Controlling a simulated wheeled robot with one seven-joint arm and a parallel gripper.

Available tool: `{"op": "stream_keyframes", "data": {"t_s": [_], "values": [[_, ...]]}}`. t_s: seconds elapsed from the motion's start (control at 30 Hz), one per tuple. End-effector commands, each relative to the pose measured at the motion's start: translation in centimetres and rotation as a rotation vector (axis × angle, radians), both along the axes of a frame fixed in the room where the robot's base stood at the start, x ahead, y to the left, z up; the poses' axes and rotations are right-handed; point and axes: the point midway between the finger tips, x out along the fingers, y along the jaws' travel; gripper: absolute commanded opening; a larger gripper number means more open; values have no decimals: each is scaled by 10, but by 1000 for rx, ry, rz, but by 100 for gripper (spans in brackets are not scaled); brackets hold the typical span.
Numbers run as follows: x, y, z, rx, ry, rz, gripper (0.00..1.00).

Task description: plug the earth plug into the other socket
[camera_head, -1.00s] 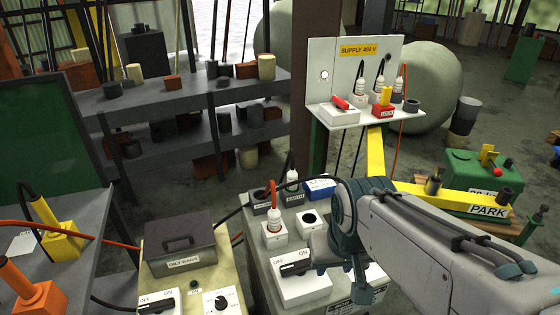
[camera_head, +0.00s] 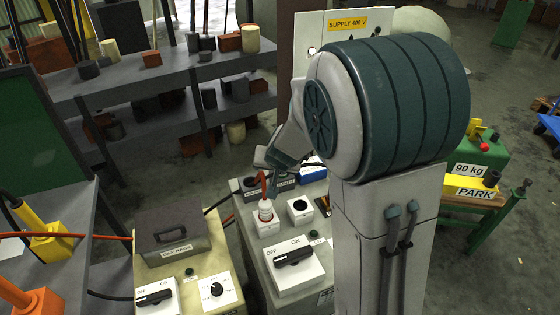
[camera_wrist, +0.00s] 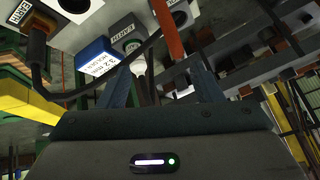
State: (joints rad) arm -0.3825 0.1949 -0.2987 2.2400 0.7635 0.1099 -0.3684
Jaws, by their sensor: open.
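The earth socket (camera_wrist: 126,36) is a grey block with an EARTH label, near the top of the wrist view. A white plug body (camera_wrist: 138,66), apparently the earth plug, shows just below it with a dark cable. My gripper (camera_wrist: 162,84) is open, its two fingers around and above this plug area; contact cannot be told. An empty white socket (camera_head: 299,207) with a dark round hole stands in front of the hidden plug. Beside it, a white plug with a red cable (camera_head: 265,210) stands upright.
A blue box (camera_head: 313,171) lies just behind the sockets; it also shows in the wrist view (camera_wrist: 96,57). A black OFF/ON switch (camera_head: 294,256) is in front. The red cable (camera_wrist: 168,30) rises close by my fingers.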

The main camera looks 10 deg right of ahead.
Motion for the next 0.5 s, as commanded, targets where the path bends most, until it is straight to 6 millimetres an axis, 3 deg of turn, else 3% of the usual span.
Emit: {"op": "stream_keyframes", "data": {"t_s": [0.2, 0.5], "values": [[44, -14, -25, -139, -64, -128, 59], [64, -31, -42, -271, -111, -219, 59]]}}
